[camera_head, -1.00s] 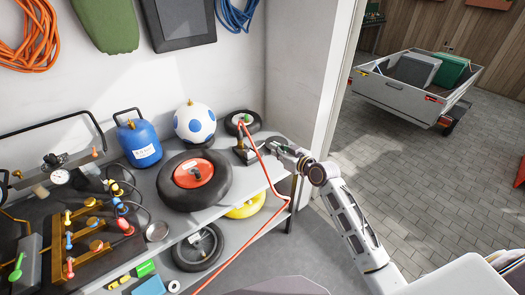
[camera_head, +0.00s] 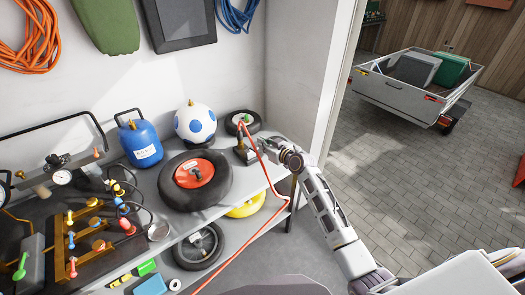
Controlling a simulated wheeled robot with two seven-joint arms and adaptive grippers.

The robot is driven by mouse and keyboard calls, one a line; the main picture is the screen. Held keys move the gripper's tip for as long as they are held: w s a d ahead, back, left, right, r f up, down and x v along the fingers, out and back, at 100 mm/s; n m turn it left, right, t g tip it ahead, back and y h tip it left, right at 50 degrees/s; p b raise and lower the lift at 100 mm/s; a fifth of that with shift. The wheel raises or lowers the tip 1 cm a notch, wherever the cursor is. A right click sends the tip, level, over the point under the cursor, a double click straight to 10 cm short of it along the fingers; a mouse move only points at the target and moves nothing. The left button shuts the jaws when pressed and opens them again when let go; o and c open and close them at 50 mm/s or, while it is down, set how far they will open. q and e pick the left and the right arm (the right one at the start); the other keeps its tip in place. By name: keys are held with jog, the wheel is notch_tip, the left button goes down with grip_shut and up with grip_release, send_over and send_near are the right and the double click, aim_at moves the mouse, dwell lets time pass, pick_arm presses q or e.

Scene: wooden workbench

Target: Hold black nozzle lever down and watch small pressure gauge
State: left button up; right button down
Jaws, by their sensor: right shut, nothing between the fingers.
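A small dark pump-like block (camera_head: 244,154) with a short upright stem stands at the right end of the bench top, and a red-orange hose (camera_head: 256,150) runs past it. I take it to be the nozzle unit; its lever is too small to make out. My right gripper (camera_head: 264,147) is shut and empty, just right of this block; I cannot tell whether it touches it. A round white gauge (camera_head: 62,177) sits on the pipework at the left. Its reading is not legible. My left gripper is not in view.
A black tyre with red hub (camera_head: 194,178), a small wheel (camera_head: 243,123), a spotted ball (camera_head: 195,123) and a blue gas bottle (camera_head: 140,142) crowd the bench top. A brass valve manifold (camera_head: 92,232) fills the left.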

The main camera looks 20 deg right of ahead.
jog(key=shift+w+a+f, duration=0.1)
jog(key=shift+w+f, duration=0.05)
jog(key=shift+f, duration=1.9)
